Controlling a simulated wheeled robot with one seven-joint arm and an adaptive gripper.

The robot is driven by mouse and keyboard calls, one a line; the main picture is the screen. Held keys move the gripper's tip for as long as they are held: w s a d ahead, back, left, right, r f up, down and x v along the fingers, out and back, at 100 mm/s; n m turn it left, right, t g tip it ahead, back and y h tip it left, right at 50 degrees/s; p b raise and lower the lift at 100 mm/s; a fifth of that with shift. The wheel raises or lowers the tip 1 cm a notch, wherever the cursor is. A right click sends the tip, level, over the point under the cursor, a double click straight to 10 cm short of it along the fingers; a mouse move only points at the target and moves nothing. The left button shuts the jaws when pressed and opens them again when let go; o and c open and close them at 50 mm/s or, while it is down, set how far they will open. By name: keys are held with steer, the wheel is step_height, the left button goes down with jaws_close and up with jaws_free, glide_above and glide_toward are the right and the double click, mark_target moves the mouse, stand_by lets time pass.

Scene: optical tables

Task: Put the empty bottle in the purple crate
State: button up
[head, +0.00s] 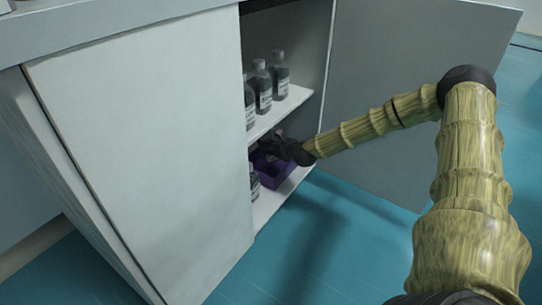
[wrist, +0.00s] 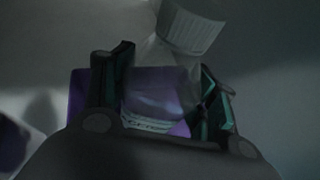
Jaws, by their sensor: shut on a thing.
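My gripper (head: 278,149) reaches into the open cabinet, at the purple crate on the lower shelf. In the wrist view my gripper (wrist: 165,95) is shut on a clear bottle (wrist: 160,88) with a white ribbed cap, which looks empty. The bottle is tilted in the picture, cap up and to the right. The purple crate (head: 276,174) shows below my gripper in the head view, and a purple part of it (wrist: 77,92) shows behind the fingers in the wrist view. I cannot tell whether the bottle touches the crate.
Several dark labelled bottles (head: 263,86) stand on the upper shelf (head: 285,108), above my gripper. Another bottle (head: 254,183) stands left of the crate on the lower shelf (head: 270,207). The cabinet door (head: 395,90) is open at the right. The blue floor (head: 330,245) in front is clear.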

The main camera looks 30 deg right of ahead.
steer(key=shift+f+b, duration=1.5)
steer(key=shift+f, duration=0.8)
steer(key=shift+r, duration=0.1)
steer(key=o, duration=1)
steer(key=shift+s, duration=0.1)
steer(key=shift+p+v, duration=3.15)
steer(key=shift+v, duration=2.8)
